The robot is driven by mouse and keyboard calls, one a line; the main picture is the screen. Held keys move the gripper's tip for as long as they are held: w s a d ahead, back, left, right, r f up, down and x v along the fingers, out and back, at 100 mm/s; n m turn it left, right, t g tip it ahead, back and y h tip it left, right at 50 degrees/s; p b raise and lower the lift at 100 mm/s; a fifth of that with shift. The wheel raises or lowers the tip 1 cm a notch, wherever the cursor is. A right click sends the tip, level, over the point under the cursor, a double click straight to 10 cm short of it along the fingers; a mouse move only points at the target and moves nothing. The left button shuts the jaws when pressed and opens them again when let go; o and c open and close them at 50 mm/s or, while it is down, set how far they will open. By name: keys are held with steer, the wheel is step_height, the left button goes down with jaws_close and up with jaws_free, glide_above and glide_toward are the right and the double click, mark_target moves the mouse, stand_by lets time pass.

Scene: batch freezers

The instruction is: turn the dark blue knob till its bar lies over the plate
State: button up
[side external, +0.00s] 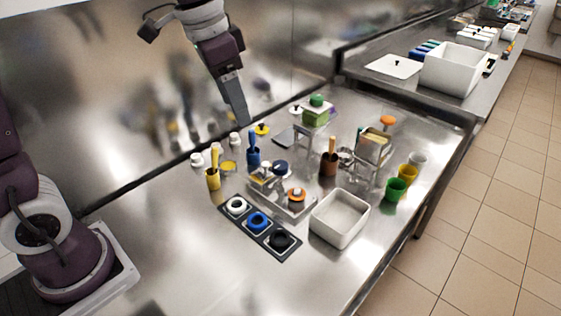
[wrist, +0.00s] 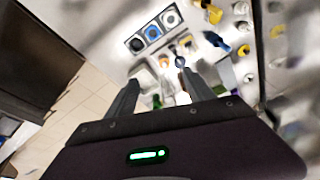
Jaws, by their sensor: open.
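A dark blue knob (side external: 281,167) sits on a low metal unit (side external: 268,197) in the middle of the worktop. It also shows as a small dark blue round thing in the wrist view (wrist: 180,62). An orange knob (side external: 297,194) is on the same unit, nearer the front. The dark blue knob's bar and the plate are too small to make out for sure. My gripper (side external: 243,122) is high above the worktop, behind and left of the knob, touching nothing. In the wrist view its two fingers (wrist: 160,82) are apart with nothing between them.
A black strip with white, blue and black rings (side external: 258,221) lies in front of the unit. A white bin (side external: 340,217) stands to its right. The front left worktop is clear.

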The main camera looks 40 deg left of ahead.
steer(key=w+f+m+g, duration=0.1)
steer(key=w+f, duration=0.4)
steer(key=w, duration=0.1)
steer(key=m+g, duration=0.2)
steer(key=m, duration=0.1)
glide_above(280, 164)
step_height(280, 164, down, 12)
steer(key=shift+r, duration=0.15)
steer(key=shift+m, duration=0.3)
step_height(280, 164, down, 7)
steer(key=shift+f, duration=0.1)
jaws_close()
